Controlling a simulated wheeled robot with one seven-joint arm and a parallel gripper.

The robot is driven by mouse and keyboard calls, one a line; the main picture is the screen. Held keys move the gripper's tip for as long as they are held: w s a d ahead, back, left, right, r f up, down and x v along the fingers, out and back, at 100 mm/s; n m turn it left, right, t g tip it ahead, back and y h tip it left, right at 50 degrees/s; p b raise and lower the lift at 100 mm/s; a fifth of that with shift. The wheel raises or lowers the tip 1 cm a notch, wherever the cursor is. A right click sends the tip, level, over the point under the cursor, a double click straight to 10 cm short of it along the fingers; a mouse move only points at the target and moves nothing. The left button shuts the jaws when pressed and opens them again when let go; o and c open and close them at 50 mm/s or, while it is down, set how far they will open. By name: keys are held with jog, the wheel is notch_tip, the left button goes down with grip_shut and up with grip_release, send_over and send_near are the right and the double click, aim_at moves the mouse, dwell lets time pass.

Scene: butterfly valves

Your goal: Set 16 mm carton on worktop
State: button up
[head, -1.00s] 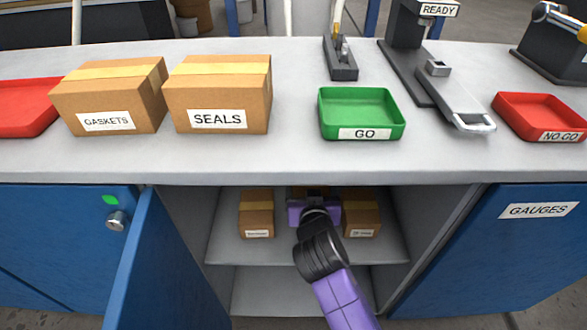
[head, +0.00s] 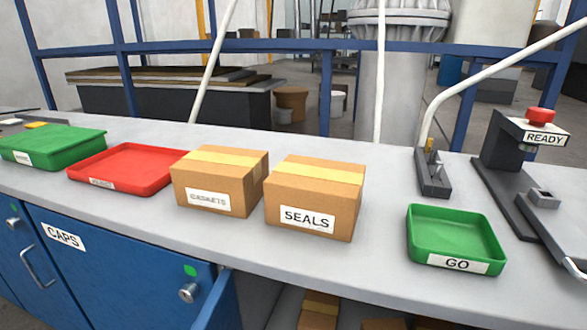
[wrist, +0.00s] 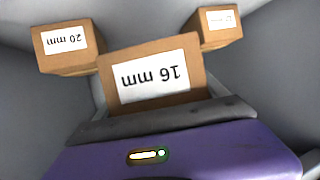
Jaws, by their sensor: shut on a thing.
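The 16 mm carton (wrist: 152,80) is a brown box with a white label, upside down in the wrist view. My gripper (wrist: 165,122) is shut on it; its purple body fills the bottom of that view and hides the carton's near end. The carton is still inside the cupboard, between two other cartons. The grey worktop (head: 375,245) runs across the head view. My gripper is outside the head view now.
A 20 mm carton (wrist: 66,42) and another carton (wrist: 219,27) stand close on either side. On the worktop are the GASKETS box (head: 210,200), SEALS box (head: 308,215), red tray (head: 125,183), green GO tray (head: 455,258) and READY stand (head: 515,160). Bare worktop lies between SEALS and GO.

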jog(key=s+f, duration=0.1)
jog(key=s+d+f, duration=0.1)
jog(key=s, duration=0.1)
jog(key=s+f, duration=0.1)
jog(key=shift+s+d, duration=0.2)
jog(key=shift+s, duration=0.05)
jog(key=shift+w+r+p, duration=0.15)
jog(key=shift+r+p, duration=0.45)
jog(key=shift+p, duration=0.05)
jog(key=r+p, duration=0.2)
jog(key=p, duration=0.1)
jog(key=r+p, duration=0.2)
jog(key=p, duration=0.2)
jog(key=r+p, duration=0.2)
jog(key=p, duration=0.1)
jog(key=shift+s+d+p, duration=0.15)
jog(key=shift+s+p, duration=0.2)
jog(key=shift+p, duration=0.05)
jog(key=r+p, duration=0.1)
jog(key=p, duration=0.2)
jog(key=r+p, duration=0.2)
jog(key=p, duration=0.1)
jog(key=shift+s, duration=0.4)
jog(key=p, duration=0.1)
jog(key=r+p, duration=0.1)
jog(key=p, duration=0.1)
jog(key=shift+s+a+r, duration=0.2)
jog(key=shift+s, duration=0.15)
